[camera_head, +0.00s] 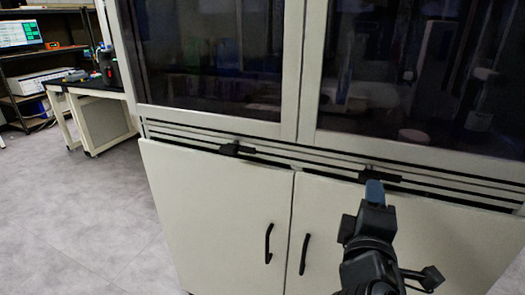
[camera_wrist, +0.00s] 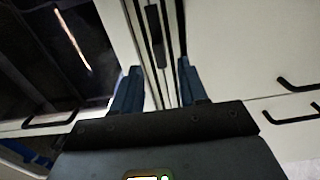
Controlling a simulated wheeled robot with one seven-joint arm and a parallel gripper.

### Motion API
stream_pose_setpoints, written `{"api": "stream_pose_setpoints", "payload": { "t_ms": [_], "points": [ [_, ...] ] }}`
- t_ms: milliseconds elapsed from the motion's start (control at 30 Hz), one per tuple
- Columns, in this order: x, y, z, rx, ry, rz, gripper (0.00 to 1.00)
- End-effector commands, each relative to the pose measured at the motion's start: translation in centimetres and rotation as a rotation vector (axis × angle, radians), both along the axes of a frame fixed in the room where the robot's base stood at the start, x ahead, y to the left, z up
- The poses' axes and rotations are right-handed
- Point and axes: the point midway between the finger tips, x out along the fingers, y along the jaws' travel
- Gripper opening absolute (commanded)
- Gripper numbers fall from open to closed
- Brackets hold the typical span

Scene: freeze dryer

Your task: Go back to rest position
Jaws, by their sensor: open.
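My gripper (camera_head: 374,192) shows in the head view in front of the right side of a large white cabinet, near the band between its glass upper doors and its lower doors. In the wrist view my gripper (camera_wrist: 156,88) has its two blue fingers apart, with nothing between them. Beyond the fingers are the dark and light strips of the cabinet's middle band (camera_wrist: 160,40). In the head view the arm covers part of the lower right door (camera_head: 440,235).
The cabinet has glass upper doors (camera_head: 215,50) and lower doors with black handles (camera_head: 268,243). Black latches (camera_head: 237,149) sit on the middle band. A bench (camera_head: 100,85) and shelves with a monitor (camera_head: 20,33) stand at the left. The grey floor (camera_head: 80,200) at left is clear.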

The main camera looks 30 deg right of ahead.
Motion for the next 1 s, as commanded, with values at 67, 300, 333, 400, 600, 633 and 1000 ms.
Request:
{"api": "stream_pose_setpoints", "payload": {
  "t_ms": [67,300,333,400,600,633,1000],
  "points": [
    [0.0,0.0,0.0,0.0,0.0,0.0,0.43],
    [-0.7,1.4,-2.3,0.066,0.007,0.095,0.43],
    [-0.9,1.9,-3.0,0.092,0.006,0.126,0.43],
    [-1.9,3.4,-4.9,0.167,0.005,0.21,0.43],
    [-6.4,8.4,-9.5,0.461,-0.038,0.432,0.43],
    [-7.2,9.2,-9.9,0.512,-0.048,0.457,0.43],
    [-19.0,15.3,-9.8,1.144,-0.259,0.585,0.43]
  ]
}}
